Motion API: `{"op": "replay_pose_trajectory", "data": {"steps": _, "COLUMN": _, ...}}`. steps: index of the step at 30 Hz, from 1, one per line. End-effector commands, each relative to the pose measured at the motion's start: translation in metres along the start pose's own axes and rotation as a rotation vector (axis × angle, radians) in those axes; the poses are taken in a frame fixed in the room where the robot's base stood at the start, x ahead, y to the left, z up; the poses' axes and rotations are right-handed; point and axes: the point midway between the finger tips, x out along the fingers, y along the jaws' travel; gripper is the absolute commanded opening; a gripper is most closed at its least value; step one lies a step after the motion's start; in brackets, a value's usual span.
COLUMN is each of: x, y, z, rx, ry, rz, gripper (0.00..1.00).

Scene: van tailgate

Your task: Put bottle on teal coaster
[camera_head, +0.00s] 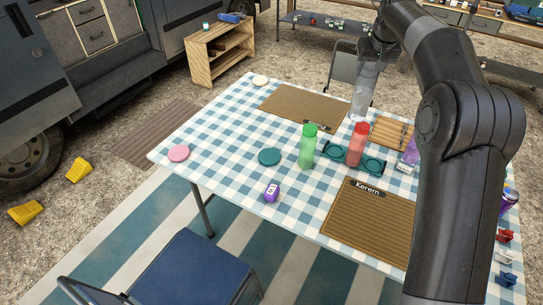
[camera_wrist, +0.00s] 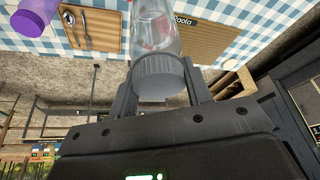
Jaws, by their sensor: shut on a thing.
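My gripper (camera_wrist: 158,85) is shut on the grey cap of a clear bottle (camera_wrist: 153,28). In the head view the clear bottle (camera_head: 361,97) hangs roughly upright below the wrist, over the table's far right part; whether its base touches anything I cannot tell. The round teal coaster (camera_head: 269,156) lies bare on the checked cloth, left of a green bottle (camera_head: 308,146) and well to the left and nearer than my gripper. A dark holder (camera_head: 353,161) with two teal rings lies right of the green bottle, with a red bottle (camera_head: 357,144) standing at it.
A pink coaster (camera_head: 179,153), cream coaster (camera_head: 260,81) and purple block (camera_head: 271,192) lie on the table (camera_head: 222,130). The left part is mostly clear.

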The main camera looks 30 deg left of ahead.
Motion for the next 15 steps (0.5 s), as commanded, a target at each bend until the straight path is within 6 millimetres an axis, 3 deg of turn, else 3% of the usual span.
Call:
{"op": "replay_pose_trajectory", "data": {"steps": 1, "x": 0.002, "y": -0.025, "z": -0.005, "rx": -0.024, "ry": 0.001, "rz": -0.008, "gripper": 0.00}}
{"op": "replay_pose_trajectory", "data": {"steps": 6, "x": 0.006, "y": -0.091, "z": -0.014, "rx": -0.078, "ry": 0.000, "rz": -0.029, "gripper": 0.00}}
{"op": "replay_pose_trajectory", "data": {"steps": 15, "x": 0.009, "y": -0.180, "z": -0.017, "rx": -0.149, "ry": 0.001, "rz": -0.056, "gripper": 0.00}}
